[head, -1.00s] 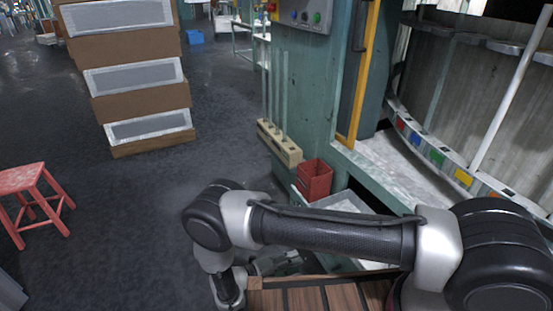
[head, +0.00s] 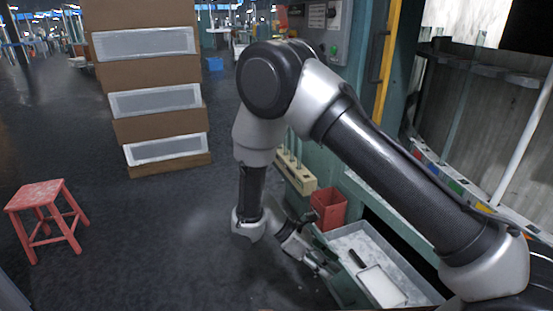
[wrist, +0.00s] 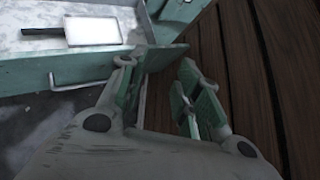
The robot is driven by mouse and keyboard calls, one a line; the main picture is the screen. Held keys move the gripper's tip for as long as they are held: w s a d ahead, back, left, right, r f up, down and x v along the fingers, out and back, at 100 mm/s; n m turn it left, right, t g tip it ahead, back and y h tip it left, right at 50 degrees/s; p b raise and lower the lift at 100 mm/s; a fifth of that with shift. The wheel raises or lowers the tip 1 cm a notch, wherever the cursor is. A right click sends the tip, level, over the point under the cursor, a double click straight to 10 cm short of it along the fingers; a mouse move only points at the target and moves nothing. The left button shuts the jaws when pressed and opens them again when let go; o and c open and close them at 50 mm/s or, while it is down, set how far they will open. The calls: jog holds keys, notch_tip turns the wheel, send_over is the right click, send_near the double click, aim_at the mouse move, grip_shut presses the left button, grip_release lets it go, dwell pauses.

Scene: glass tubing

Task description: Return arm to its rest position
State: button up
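My arm is bent, its elbow high in the middle of the head view and the forearm hanging down. My gripper (head: 322,264) points down to the right beside the open drawer. In the wrist view its two pale fingers with green pads (wrist: 174,82) stand apart, with nothing seen between them. My gripper is open and empty.
The open drawer (head: 345,241) holds a white rectangular piece with a dark handle (head: 383,285). A red bin (head: 329,208) and a holed block (head: 297,175) sit by the green machine. Stacked boxes (head: 158,128) and a red stool (head: 45,215) stand left. The floor between is clear.

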jog(key=s+d+r+m+y, duration=0.1)
jog(key=d+r+m+y, duration=0.3)
jog(key=r, duration=0.6)
jog(key=d+r+m+y, duration=0.35)
jog(key=r+m, duration=0.25)
jog(key=r, duration=0.3)
jog(key=s+d+r+m+t+y, duration=0.1)
jog(key=s+d+r+m+t, duration=0.2)
jog(key=d+r, duration=0.4)
jog(key=s+d+r+m+t+y, duration=0.2)
jog(key=s+d+r+m+t, duration=0.2)
jog(key=s+d+r, duration=0.2)
notch_tip(320, 180, up, 4)
jog(key=shift+s+d+f+m+t, duration=0.1)
jog(key=shift+s+d+m+t, duration=0.25)
jog(key=shift+d, duration=0.75)
